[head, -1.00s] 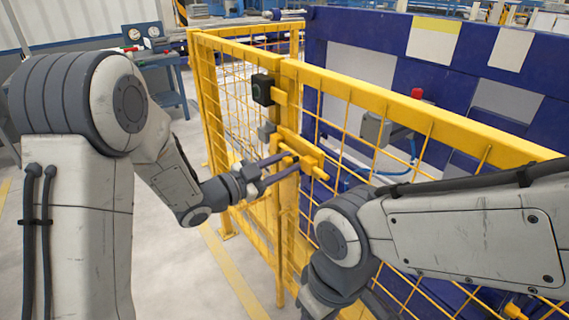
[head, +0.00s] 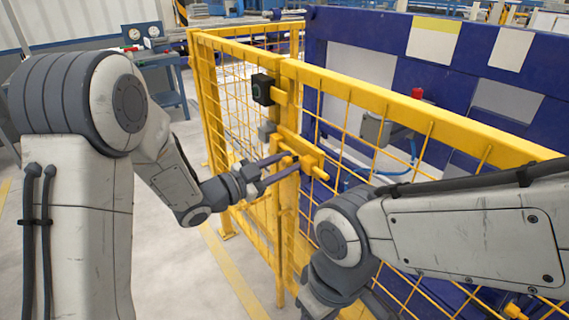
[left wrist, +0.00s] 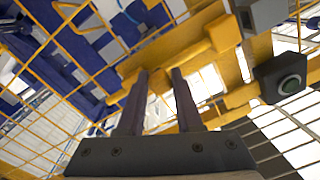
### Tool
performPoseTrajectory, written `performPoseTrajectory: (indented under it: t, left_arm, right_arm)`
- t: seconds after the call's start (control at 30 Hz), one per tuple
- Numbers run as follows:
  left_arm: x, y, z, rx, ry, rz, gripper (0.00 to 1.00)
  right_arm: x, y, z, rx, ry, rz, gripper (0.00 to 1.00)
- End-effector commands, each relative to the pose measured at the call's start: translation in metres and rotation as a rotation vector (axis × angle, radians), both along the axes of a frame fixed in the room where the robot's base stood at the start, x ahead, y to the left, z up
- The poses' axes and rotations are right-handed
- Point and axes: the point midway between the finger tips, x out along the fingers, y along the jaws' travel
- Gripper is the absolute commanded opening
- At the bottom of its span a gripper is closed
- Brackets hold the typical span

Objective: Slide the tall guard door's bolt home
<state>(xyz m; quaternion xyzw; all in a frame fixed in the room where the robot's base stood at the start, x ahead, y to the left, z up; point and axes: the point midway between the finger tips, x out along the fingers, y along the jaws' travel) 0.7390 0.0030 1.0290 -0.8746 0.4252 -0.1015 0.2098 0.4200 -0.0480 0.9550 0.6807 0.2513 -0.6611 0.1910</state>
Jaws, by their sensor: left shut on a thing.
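The yellow guard door (head: 240,110) stands left of the fence corner post, with the yellow bolt (head: 318,173) across the post at mid height. The bolt's housing shows above it. My left gripper (head: 291,161) reaches in from the left and is shut on the bolt's handle, which is mostly hidden by the fingers. In the left wrist view the two dark fingers (left wrist: 160,75) stand apart in front of the yellow bolt plate (left wrist: 193,45). How far the bolt reaches into its keeper cannot be told.
A black box switch (head: 262,89) sits on the post above the bolt; it also shows in the left wrist view (left wrist: 281,78). A blue machine (head: 340,30) stands behind the mesh. My right forearm crosses in front of the right fence panel. Floor at left is clear.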

Motion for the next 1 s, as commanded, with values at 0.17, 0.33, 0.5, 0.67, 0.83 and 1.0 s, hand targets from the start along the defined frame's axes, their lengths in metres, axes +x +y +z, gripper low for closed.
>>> performPoseTrajectory:
  t: [0.17,0.33,0.5,0.67,0.83,1.0]
  left_arm:
    - [0.0,0.0,0.001,-0.001,-0.002,0.001,0.0]
    - [0.0,0.0,0.001,-0.002,-0.003,0.0,0.0]
    - [0.001,0.001,0.001,-0.003,-0.003,0.001,0.0]
    - [0.02,0.014,0.001,-0.003,-0.007,0.004,0.0]
    - [0.044,0.032,0.002,-0.002,-0.006,0.004,0.0]
    - [0.05,0.037,0.002,-0.002,-0.004,0.004,0.0]
  right_arm:
    - [0.0,0.0,0.0,0.0,0.0,0.0,0.49]
    - [0.0,0.0,0.0,0.0,0.0,0.0,0.49]
    - [0.0,0.0,0.0,0.0,0.0,0.0,0.49]
    - [0.0,0.0,-0.003,0.0,0.0,0.0,0.49]
    - [0.0,0.0,-0.004,0.0,0.0,0.0,0.49]
    - [0.0,0.0,-0.004,0.0,0.0,0.0,0.49]
